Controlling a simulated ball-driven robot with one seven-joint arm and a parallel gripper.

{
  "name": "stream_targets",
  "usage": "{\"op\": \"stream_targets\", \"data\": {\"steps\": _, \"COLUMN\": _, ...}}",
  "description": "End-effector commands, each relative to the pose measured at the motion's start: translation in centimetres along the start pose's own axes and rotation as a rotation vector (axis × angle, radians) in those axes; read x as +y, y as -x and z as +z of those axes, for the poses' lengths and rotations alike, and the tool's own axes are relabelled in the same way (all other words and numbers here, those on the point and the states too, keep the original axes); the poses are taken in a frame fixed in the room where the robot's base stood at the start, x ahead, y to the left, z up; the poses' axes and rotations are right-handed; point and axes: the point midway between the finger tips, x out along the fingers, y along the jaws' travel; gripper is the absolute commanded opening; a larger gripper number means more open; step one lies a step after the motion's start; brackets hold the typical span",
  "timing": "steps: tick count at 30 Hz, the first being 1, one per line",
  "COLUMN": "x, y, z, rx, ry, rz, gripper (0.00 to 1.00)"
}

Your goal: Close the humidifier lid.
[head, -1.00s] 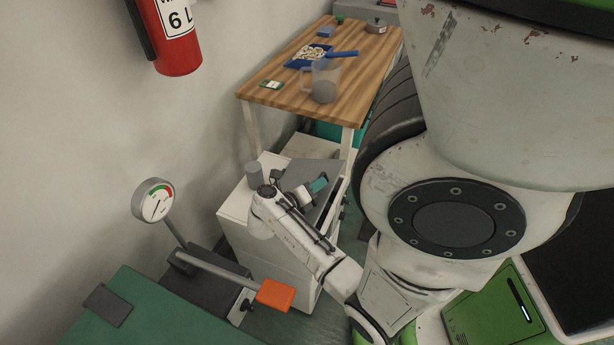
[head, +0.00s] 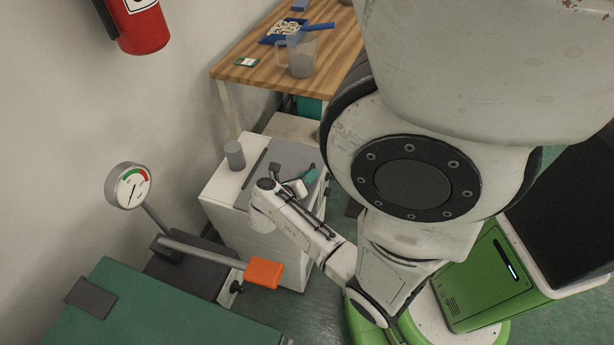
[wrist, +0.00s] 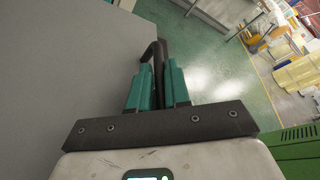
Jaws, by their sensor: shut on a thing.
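The humidifier is a white box (head: 224,188) against the wall in the head view, with a grey lid (head: 285,153) on the right part of its top. The lid looks down and about level with the top; whether a small gap is left cannot be told. In the wrist view the grey lid (wrist: 60,60) fills the left side. My gripper (wrist: 157,85) has teal fingers shut on a dark bent handle (wrist: 152,50) at the lid's edge. In the head view my gripper (head: 307,178) is at the lid's right edge, and the handle is mostly hidden.
A grey cylinder (head: 234,154) stands on the box's left top. A wooden table (head: 262,85) with a clear jug (head: 300,58) is behind. A gauge (head: 129,186) and an orange-ended lever (head: 264,273) are in front at left. Green floor (wrist: 205,75) is open beyond the gripper.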

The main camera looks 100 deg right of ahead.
Motion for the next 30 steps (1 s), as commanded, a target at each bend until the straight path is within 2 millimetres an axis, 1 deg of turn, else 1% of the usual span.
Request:
{"op": "stream_targets", "data": {"steps": 1, "x": 0.13, "y": -0.16, "z": -0.81, "rx": 0.009, "ry": 0.011, "rz": 0.002, "gripper": 0.0}}
{"op": "stream_targets", "data": {"steps": 4, "x": 0.15, "y": -0.18, "z": -0.88, "rx": 0.01, "ry": 0.012, "rz": 0.002, "gripper": 0.0}}
{"op": "stream_targets", "data": {"steps": 5, "x": 0.16, "y": -0.18, "z": -0.89, "rx": 0.011, "ry": 0.012, "rz": 0.002, "gripper": 0.18}}
{"op": "stream_targets", "data": {"steps": 11, "x": 0.14, "y": -0.17, "z": -0.74, "rx": 0.009, "ry": 0.01, "rz": 0.002, "gripper": 0.37}}
{"op": "stream_targets", "data": {"steps": 30, "x": 0.21, "y": -0.02, "z": -0.36, "rx": 0.004, "ry": 0.005, "rz": 0.005, "gripper": 0.38}}
